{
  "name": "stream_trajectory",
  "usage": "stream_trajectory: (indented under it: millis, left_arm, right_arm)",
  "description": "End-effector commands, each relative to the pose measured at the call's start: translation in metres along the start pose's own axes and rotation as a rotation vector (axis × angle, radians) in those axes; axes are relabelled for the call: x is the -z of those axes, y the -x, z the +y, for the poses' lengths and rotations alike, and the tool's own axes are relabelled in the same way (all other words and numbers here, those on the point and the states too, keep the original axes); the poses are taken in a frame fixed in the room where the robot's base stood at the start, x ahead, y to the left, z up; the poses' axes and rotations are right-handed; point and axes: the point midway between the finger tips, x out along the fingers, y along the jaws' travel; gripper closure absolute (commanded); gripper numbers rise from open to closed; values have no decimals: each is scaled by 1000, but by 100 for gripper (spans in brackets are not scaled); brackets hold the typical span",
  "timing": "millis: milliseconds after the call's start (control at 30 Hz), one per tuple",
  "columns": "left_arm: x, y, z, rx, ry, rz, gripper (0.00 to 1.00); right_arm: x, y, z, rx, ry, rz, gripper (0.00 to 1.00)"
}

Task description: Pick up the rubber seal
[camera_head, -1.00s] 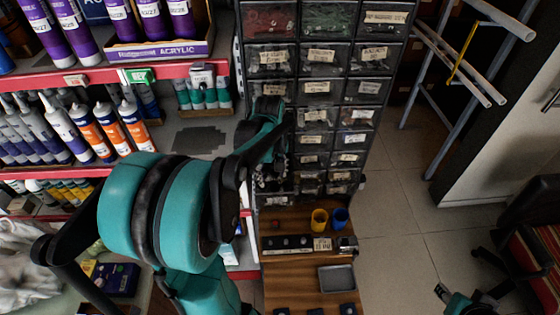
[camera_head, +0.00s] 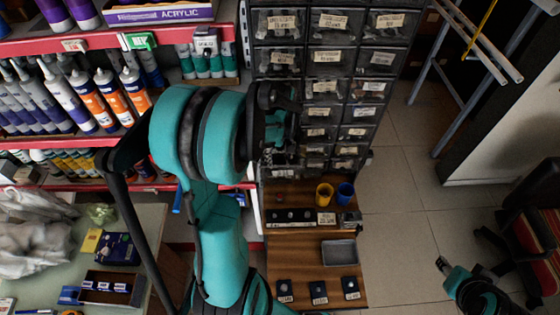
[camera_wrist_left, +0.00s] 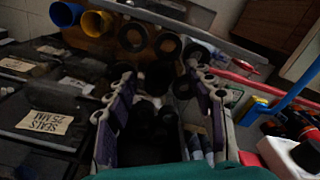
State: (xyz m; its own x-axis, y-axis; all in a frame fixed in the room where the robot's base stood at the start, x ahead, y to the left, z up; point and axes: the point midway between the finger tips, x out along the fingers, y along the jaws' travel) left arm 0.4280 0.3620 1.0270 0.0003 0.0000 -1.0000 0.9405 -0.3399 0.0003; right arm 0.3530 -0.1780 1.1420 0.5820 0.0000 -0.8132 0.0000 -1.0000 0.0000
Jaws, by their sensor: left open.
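Several black ring-shaped pieces (camera_wrist_left: 168,45), which look like rubber seals, show ahead of the fingers in the left wrist view. Darker rounded shapes lie between the fingers, too dim to name. A label reading "SEALS 25 MM" (camera_wrist_left: 45,119) is on a dark drawer front to the left. My left gripper (camera_wrist_left: 162,105) is open, with its fingers apart on either side of the dark shapes; I cannot tell whether it touches any. In the head view the left gripper (camera_head: 277,140) is by the lower left drawers, which it partly hides. My right gripper (camera_head: 444,266) is far off at lower right, over the floor.
The drawer cabinet (camera_head: 325,56) stands behind the wooden bench (camera_head: 293,261). On the bench are a yellow cup (camera_head: 324,194), a blue cup (camera_head: 345,194) and a grey tray (camera_head: 339,252). Shelves of tubes (camera_head: 61,104) stand at left.

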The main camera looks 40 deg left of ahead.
Motion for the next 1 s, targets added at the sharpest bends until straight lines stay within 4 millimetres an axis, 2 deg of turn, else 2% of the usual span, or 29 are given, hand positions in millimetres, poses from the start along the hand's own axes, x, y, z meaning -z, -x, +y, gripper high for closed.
stream_trajectory:
  millis: [33,67,100,200,667,767,933,1000]
  left_arm:
    - [0,0,0,0,0,0,47]
    - [0,0,0,0,0,0,52]
    - [0,0,0,0,0,0,62]
    - [0,0,0,0,0,0,82]
    - [0,4,0,0,0,0,82]
    - [0,13,0,0,0,0,82]
    - [0,43,0,0,0,0,82]
    - [-13,52,7,0,-7,0,82]
  right_arm:
    - [0,0,0,0,0,0,60]
    - [0,0,0,0,0,0,60]
    - [0,0,0,0,0,0,60]
    - [0,0,0,0,0,0,60]
    - [1,1,0,0,0,0,60]
    - [2,3,0,0,0,0,60]
    - [7,10,0,0,0,0,60]
    - [9,12,0,0,0,0,60]
